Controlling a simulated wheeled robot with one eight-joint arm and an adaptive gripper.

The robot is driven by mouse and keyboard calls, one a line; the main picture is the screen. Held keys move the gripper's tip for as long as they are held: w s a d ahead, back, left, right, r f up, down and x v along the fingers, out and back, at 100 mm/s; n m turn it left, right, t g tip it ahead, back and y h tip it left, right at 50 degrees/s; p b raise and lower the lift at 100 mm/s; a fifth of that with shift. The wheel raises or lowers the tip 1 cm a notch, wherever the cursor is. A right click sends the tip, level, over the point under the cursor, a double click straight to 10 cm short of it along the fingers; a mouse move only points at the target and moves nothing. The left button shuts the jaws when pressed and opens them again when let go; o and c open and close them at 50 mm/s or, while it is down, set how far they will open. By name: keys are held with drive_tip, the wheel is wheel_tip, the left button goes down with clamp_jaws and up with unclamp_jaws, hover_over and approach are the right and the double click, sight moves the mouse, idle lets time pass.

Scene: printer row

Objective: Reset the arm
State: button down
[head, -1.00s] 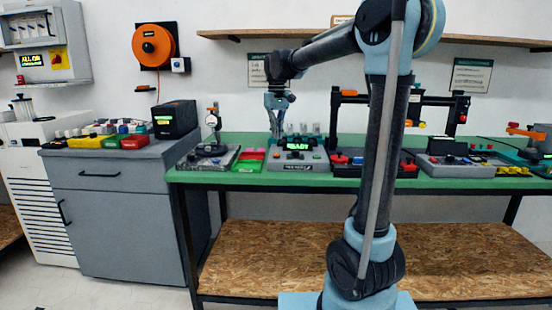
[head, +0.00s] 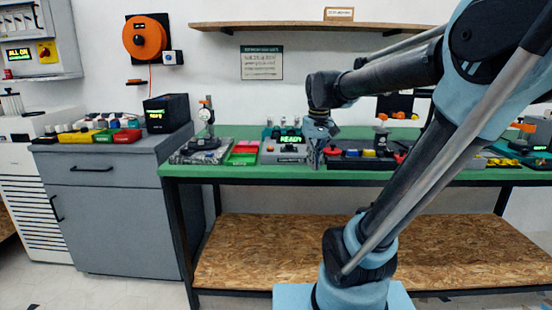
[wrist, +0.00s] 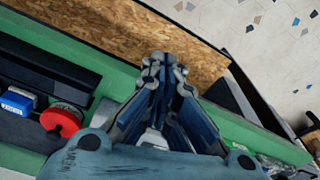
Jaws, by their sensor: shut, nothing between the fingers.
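My gripper (head: 316,160) hangs at the end of my raised, bent arm, in front of the green bench top, between the grey box with the lit READY display (head: 290,146) and the dark panel with coloured knobs (head: 362,160). In the wrist view my gripper (wrist: 163,62) points down toward the bench's front edge; its fingers are together with nothing between them. A red knob (wrist: 61,120) and a blue button (wrist: 17,102) on the dark panel show at its left.
The green bench (head: 230,174) carries a dial gauge stand (head: 205,128) and red and green trays (head: 243,152). A grey cabinet (head: 110,205) with coloured bins stands at left. A wooden shelf (head: 260,27) runs along the wall above. The lower chipboard shelf (head: 255,250) is bare.

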drive_tip(key=s+d+f+m+t, duration=0.1)
drive_tip(key=s+d+f, duration=0.5)
drive_tip(key=s+f, duration=0.8)
drive_tip(key=shift+s+d+f+m, duration=0.15)
drive_tip(key=shift+s+f+m, duration=0.25)
drive_tip(key=shift+f+m, duration=0.45)
